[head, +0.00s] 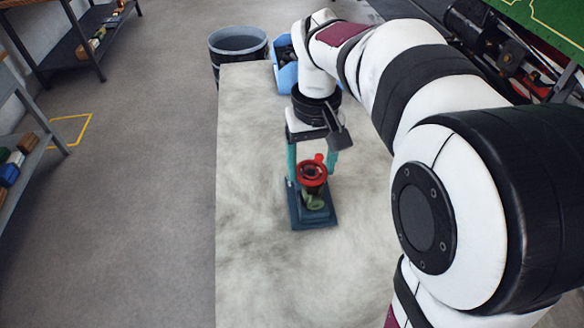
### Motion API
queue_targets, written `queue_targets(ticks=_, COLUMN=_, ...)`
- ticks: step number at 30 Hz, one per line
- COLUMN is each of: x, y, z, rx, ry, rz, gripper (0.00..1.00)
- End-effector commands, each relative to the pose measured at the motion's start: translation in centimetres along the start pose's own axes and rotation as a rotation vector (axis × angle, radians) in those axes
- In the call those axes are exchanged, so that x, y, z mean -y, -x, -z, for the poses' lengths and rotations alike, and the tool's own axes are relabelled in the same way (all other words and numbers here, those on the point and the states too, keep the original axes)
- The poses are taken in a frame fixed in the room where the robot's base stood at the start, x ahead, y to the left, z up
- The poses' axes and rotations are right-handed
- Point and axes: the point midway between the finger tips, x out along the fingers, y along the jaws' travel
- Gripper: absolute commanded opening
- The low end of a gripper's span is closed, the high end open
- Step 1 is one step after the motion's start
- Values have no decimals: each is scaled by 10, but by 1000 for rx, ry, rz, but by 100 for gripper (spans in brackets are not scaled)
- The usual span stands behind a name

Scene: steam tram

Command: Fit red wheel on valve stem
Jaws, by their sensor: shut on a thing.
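The red wheel (312,172) is a small red ring with a dark centre and a red knob at its upper right. My gripper (312,165) points down, with a teal finger on either side of the wheel, and is shut on it. The wheel is above a green valve body (314,201) on a dark blue base plate (319,219). The valve stem is hidden under the wheel. I cannot tell whether the wheel is on the stem or just above it.
The valve stands on a pale worktop (262,265), bare at the left and front. A blue bin (285,70) with dark contents is at the far end, behind my wrist. A dark bucket (238,45) is beyond the worktop. Shelves (75,45) stand at the left.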

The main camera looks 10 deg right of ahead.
Motion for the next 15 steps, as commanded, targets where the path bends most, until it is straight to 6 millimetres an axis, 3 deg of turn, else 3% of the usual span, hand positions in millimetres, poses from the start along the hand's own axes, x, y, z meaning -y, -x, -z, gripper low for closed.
queue_targets(ticks=3, x=-11, y=14, z=17, rx=-2, ry=21, rz=5, gripper=17)
queue_targets(ticks=9, x=-25, y=-9, z=56, rx=0, ry=151, rz=6, gripper=17)
queue_targets(ticks=15, x=-34, y=-30, z=82, rx=-1, ry=245, rz=7, gripper=17)
